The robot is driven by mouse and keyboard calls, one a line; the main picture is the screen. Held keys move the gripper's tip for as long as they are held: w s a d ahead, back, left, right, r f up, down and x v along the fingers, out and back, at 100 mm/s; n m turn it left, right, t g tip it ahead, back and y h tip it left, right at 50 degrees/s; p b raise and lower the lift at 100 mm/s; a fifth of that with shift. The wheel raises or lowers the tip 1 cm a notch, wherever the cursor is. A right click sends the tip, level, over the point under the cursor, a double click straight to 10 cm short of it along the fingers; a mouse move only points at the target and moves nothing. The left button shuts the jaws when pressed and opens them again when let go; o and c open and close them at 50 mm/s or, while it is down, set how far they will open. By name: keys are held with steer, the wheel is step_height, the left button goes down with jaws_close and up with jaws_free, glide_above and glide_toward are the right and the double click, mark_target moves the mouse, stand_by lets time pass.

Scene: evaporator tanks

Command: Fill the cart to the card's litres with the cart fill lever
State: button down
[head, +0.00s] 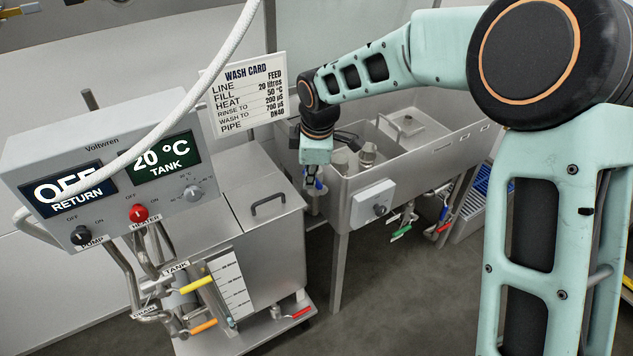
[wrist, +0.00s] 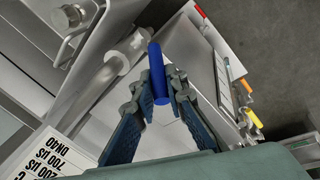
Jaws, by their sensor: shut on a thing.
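My gripper (head: 314,182) is at the front left corner of the steel sink unit, beside the cart. In the wrist view my gripper (wrist: 155,88) is shut on a blue lever (wrist: 157,68), with a finger on either side. The blue lever is mostly hidden in the head view. The cart (head: 275,255) is a steel tank with a lidded top. A scale strip (head: 231,285) with level marks is on its front; I cannot read its level. The wash card (head: 247,92) reads feed line, fill 20 litres, heat 50 °C.
A control box (head: 110,165) shows return OFF and tank 20 °C. A white hose hangs across it. Yellow (head: 196,285), orange (head: 203,326) and red (head: 302,312) levers are low on the cart. Green (head: 401,232) and red levers hang below the sink (head: 405,150).

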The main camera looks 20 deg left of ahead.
steer(key=s+a+f+n+t+h+b, duration=0.2)
steer(key=f+t+h+b, duration=0.5)
steer(key=b, duration=1.2)
steer(key=shift+s+a+f+t, duration=0.75)
steer(key=shift+s+f+t, duration=0.35)
steer(key=shift+t, duration=0.1)
steer(key=c, duration=1.9)
jaws_free()
steer(key=shift+c, duration=0.2)
steer(key=v, duration=1.2)
steer(key=shift+f, duration=0.15)
